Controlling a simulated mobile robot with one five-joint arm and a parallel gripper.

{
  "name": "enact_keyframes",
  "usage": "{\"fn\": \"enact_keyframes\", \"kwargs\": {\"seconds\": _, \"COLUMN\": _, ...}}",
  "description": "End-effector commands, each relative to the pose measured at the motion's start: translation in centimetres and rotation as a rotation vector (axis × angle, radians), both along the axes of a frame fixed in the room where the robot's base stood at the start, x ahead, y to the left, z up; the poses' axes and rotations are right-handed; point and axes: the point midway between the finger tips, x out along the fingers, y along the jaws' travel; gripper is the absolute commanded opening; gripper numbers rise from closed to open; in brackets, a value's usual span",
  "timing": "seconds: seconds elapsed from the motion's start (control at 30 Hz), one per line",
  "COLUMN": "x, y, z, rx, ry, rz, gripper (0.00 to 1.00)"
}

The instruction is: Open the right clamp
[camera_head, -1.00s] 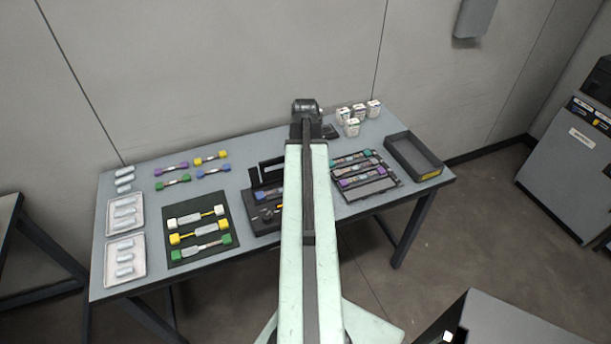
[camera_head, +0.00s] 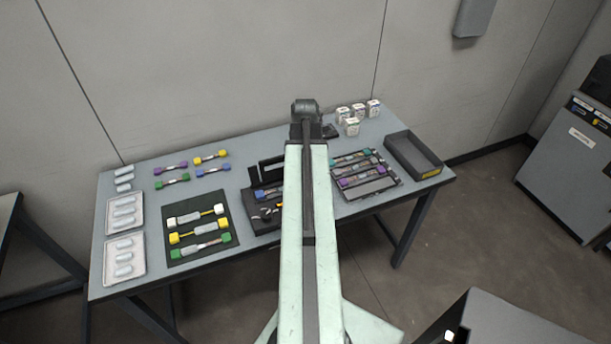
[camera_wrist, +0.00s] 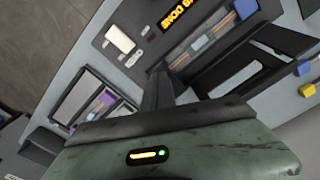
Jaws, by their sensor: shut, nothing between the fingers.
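The splicer (camera_head: 262,222) is a dark unit in the middle of the table, its right part hidden behind my arm in the head view. In the wrist view, the splicer (camera_wrist: 137,22) shows turned around, with a lit orange display reading "DONE" and a groove holding a copper-coloured strand (camera_wrist: 206,38) with a blue end piece. A grey piece at the strand's other end lies close to my finger; I cannot tell whether it is the right clamp, or its state. My gripper (camera_wrist: 158,80) is shut and empty over the splicer, its tips partly hard to make out; my arm hides it in the head view.
A dark rack (camera_head: 396,181) with coloured connectors lies right of the splicer, beside an empty dark bin (camera_head: 432,172). Small white boxes (camera_head: 345,113) stand behind. A dark mat (camera_head: 196,258) with connector pairs and white trays (camera_head: 112,272) lie left.

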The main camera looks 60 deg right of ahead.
Motion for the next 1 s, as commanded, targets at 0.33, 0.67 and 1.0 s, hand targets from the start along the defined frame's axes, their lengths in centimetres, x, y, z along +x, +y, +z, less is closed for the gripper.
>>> {"fn": "enact_keyframes", "kwargs": {"seconds": 0.33, "x": -0.23, "y": 0.38, "z": -1.33, "rx": 0.01, "ry": 0.007, "rz": 0.0, "gripper": 0.0}}
{"fn": "enact_keyframes", "kwargs": {"seconds": 0.67, "x": 0.02, "y": 0.28, "z": -1.55, "rx": 0.01, "ry": 0.007, "rz": 0.001, "gripper": 0.0}}
{"fn": "enact_keyframes", "kwargs": {"seconds": 1.0, "x": 0.38, "y": 0.1, "z": -1.34, "rx": 0.011, "ry": 0.005, "rz": 0.001, "gripper": 0.0}}
